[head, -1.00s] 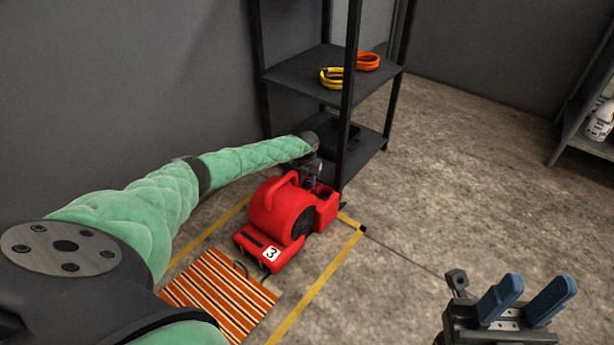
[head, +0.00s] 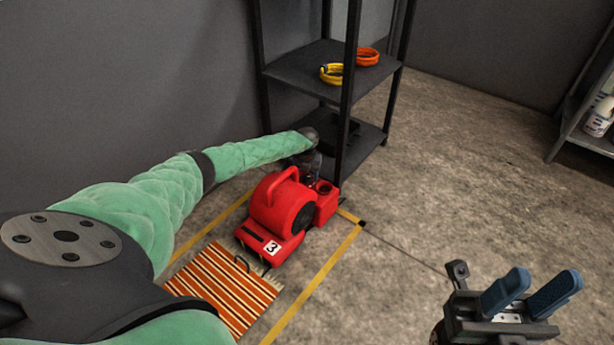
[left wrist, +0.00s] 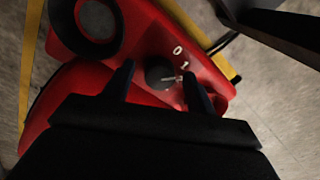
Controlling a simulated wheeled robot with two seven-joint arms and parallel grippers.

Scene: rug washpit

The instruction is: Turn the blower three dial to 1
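The red blower (head: 282,208), marked 3, stands on the floor in front of the shelf. Its dark round dial (left wrist: 160,75) shows in the left wrist view, with white marks 0 and 1 above and right of it. A pale line on the dial points right, below the 1; any further mark there is partly hidden by a finger. My left gripper (left wrist: 158,70) is open, its fingers either side of the dial with gaps; I cannot tell its height above it. In the head view it is mostly hidden beside the blower. My right gripper (head: 532,292) is open and empty.
A black shelf (head: 315,72) with yellow (head: 331,73) and orange (head: 367,57) coils stands behind the blower. A striped orange rug (head: 222,285) lies in front. Yellow tape (head: 312,287) marks the floor.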

